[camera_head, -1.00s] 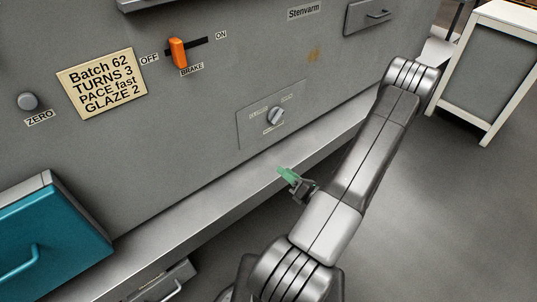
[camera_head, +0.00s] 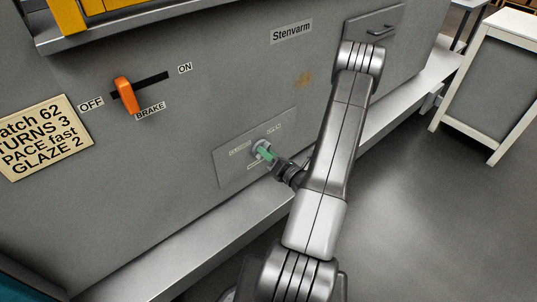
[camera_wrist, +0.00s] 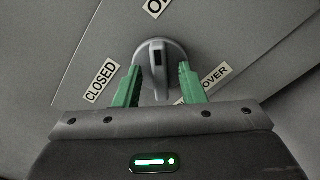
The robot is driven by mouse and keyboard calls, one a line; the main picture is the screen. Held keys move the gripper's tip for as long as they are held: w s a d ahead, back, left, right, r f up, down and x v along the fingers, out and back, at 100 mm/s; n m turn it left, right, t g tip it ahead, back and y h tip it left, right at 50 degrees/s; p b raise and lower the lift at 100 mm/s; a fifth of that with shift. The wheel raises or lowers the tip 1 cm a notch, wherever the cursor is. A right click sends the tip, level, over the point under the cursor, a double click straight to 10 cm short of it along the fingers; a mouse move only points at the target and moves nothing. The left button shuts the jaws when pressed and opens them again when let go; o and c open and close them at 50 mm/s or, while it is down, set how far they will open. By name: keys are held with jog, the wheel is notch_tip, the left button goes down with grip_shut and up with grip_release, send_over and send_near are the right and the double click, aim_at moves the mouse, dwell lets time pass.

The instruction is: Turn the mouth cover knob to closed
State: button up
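The mouth cover knob (camera_head: 262,146) is a grey round knob with a raised bar, on a plate on the machine's grey front. In the wrist view the knob (camera_wrist: 158,62) has its bar running nearly up and down, with a dark mark on it. A CLOSED label (camera_wrist: 101,80) lies to its left, and a partly cut-off label starting with O (camera_wrist: 156,6) lies above. My gripper (camera_head: 268,155) has green fingers and is at the knob. In the wrist view my gripper (camera_wrist: 160,75) is open, one finger on each side of the bar, with gaps showing.
An orange brake lever (camera_head: 126,95) is up and left, near the OFF label (camera_head: 91,103). A metal ledge (camera_head: 215,240) runs below the plate. A white-framed grey cabinet (camera_head: 490,85) stands at the right. The floor between is clear.

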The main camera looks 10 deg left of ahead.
jog(key=shift+c, duration=0.5)
grip_shut()
jog(key=shift+f+n+b, duration=0.15)
jog(key=shift+n+b, duration=0.15)
jog(key=shift+b, duration=0.15)
jog(key=n+b, duration=1.7)
jog(key=b, duration=0.1)
jog(key=shift+s+a+b, duration=0.1)
jog(key=shift+s+b, duration=0.05)
jog(key=shift+b, duration=0.15)
jog(key=shift+n, duration=0.3)
